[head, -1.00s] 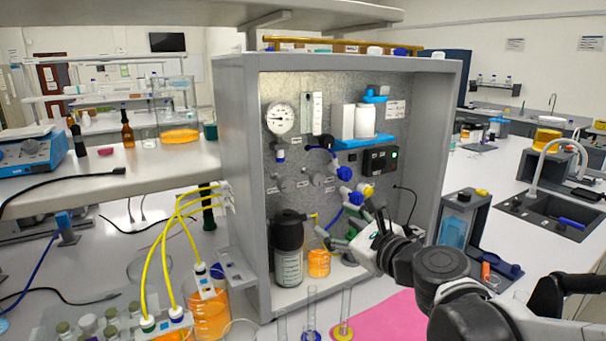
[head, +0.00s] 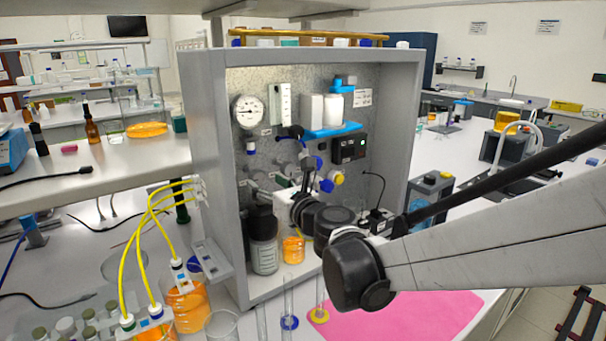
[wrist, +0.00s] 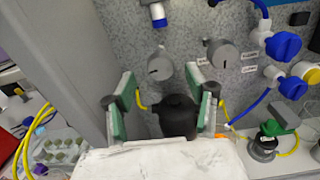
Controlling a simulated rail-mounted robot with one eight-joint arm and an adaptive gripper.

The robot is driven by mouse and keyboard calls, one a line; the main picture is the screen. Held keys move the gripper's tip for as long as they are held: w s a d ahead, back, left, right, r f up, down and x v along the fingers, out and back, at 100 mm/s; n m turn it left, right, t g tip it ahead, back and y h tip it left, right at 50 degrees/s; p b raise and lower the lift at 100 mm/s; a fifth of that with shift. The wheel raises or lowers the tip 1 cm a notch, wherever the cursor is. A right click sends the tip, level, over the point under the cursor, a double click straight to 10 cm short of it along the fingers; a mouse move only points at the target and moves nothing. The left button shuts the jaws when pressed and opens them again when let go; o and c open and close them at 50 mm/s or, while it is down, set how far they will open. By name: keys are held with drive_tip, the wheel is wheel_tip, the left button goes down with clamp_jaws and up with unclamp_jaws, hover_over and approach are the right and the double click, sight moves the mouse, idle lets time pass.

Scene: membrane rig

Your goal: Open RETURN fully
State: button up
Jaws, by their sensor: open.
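The grey panel carries two grey round knobs in the wrist view, a left one (wrist: 160,65) and a right one (wrist: 222,53). Blue-handled valves, an upper (wrist: 283,45) and a lower (wrist: 293,85), are to their right. Small labels sit near the knobs, but I cannot read which is RETURN. My gripper (wrist: 163,102) is open with nothing between its green-padded fingers. The left knob appears just beyond and between the fingertips, apart from them as far as I can tell. In the head view my gripper's wrist hides part of the panel.
A dark-capped bottle (head: 264,245) and an orange beaker (head: 293,249) stand on the cabinet floor below. A pressure gauge (head: 250,112) is above. The cabinet's left wall (wrist: 85,60) is close to my left finger.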

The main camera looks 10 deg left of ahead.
sight(260, 178)
drive_tip(key=shift+x, duration=2.65)
drive_tip(key=c, duration=1.2)
